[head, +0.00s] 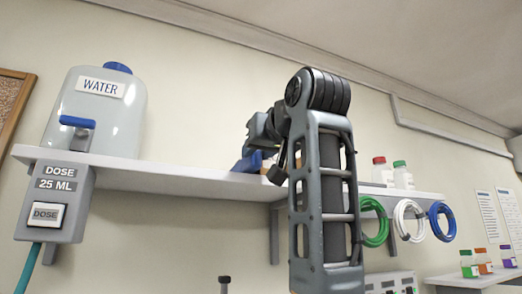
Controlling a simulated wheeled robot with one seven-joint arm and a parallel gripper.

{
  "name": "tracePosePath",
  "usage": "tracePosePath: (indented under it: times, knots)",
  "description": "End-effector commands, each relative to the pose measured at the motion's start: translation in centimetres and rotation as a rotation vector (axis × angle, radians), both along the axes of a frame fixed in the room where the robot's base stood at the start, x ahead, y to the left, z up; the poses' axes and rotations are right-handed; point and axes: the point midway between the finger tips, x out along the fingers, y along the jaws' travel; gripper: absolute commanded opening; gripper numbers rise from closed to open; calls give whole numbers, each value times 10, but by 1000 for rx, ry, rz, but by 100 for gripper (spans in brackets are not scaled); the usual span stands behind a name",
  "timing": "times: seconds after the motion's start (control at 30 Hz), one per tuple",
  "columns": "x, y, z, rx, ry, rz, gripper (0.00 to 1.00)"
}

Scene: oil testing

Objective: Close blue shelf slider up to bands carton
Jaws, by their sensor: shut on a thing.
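The blue slider (248,163) stands on the white wall shelf (170,176), near the middle of the picture. My gripper (259,152) reaches down to it from behind my raised arm and is shut on it. The fingertips are small in the picture and partly hidden. A small brownish patch (266,169) shows just right of the blue slider; it may be the bands carton, but my arm covers most of that place. I cannot tell the gap between slider and carton.
A water tank (98,115) stands on the shelf's left end, above a dose box (54,201). Right of my arm are bottles with red (381,172) and green (401,175) caps. Green, white and blue coils (441,222) hang at the shelf's right front.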

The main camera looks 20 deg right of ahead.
Motion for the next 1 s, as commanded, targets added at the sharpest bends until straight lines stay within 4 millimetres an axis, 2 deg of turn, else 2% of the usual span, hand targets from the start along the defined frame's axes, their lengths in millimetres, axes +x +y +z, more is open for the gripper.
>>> tracePosePath:
  times: [0.03,0.07,0.27,0.57,1.0]
  knots:
    - [0,-1,0,1,-1,-2,0]
    - [0,-1,0,1,-1,-2,35]
    - [0,-1,0,1,-1,-2,53]
    - [-4,-1,0,1,-1,-2,53]
    - [-68,-1,-1,1,-3,-2,53]
